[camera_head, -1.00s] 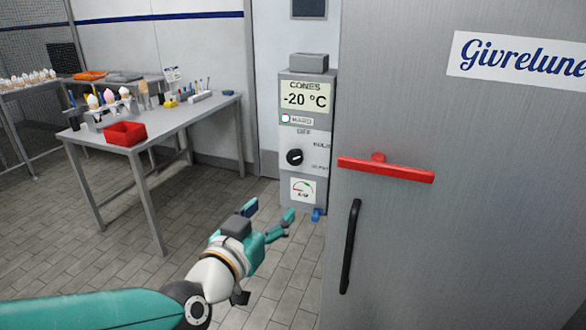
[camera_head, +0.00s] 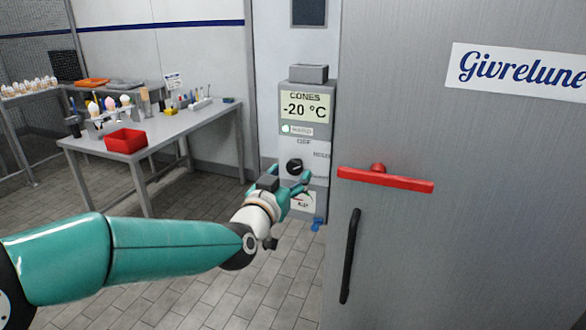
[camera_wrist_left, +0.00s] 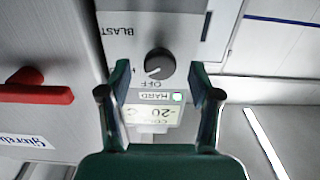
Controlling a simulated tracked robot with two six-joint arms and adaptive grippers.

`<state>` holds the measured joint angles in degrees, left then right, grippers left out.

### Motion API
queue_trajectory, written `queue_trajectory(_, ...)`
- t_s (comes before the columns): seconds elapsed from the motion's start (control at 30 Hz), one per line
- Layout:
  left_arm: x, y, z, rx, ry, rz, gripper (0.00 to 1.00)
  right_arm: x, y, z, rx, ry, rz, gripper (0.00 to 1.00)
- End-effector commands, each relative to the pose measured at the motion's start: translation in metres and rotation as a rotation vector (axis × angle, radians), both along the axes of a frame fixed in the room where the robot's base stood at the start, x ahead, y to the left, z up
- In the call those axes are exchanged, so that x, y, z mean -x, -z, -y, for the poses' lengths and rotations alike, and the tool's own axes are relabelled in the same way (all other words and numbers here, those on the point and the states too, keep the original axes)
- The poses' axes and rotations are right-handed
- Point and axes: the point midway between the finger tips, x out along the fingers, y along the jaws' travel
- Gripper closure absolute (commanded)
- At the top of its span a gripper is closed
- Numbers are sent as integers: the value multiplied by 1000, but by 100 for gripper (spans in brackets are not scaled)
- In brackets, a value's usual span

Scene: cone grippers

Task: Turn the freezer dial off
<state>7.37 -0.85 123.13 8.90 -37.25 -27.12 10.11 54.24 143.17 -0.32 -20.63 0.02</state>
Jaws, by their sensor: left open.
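The freezer dial (camera_head: 294,166) is a round black knob on the pale control panel below the "CONES -20 °C" display (camera_head: 306,106). "OFF" is printed above it and "HOLD" to its right. In the left wrist view the panel appears upside down, with the dial (camera_wrist_left: 160,63) above "OFF" and "BLAST" to its upper left. My left gripper (camera_head: 290,177) is open and empty in front of the panel, just below the dial in the head view. In the left wrist view its fingers flank the dial's column, apart from the knob. My right gripper is not in view.
A grey freezer door with a red handle bar (camera_head: 386,179) and a black pull (camera_head: 350,255) stands right of the panel. A metal table (camera_head: 190,125) with a red bin (camera_head: 126,141) and cones is at left. A gauge sits below the dial, partly covered by my gripper.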

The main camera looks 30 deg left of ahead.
Motion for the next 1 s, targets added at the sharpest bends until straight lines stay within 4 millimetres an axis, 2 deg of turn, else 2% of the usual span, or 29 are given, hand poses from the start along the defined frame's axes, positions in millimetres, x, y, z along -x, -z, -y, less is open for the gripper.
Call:
queue_trajectory(0.2, -21, -1, -4, 1, 1, 0, 37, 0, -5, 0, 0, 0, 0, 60)
queue_trajectory(0.53, -24, 0, -5, 1, 1, 0, 37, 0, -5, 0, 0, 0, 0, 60)
queue_trajectory(0.57, -24, 0, -5, 1, 1, 0, 40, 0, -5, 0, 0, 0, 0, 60)
queue_trajectory(0.9, -24, 0, -5, 1, 1, 0, 96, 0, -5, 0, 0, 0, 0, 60)
queue_trajectory(1.0, -24, 0, -5, 2, 1, 0, 96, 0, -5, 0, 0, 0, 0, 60)
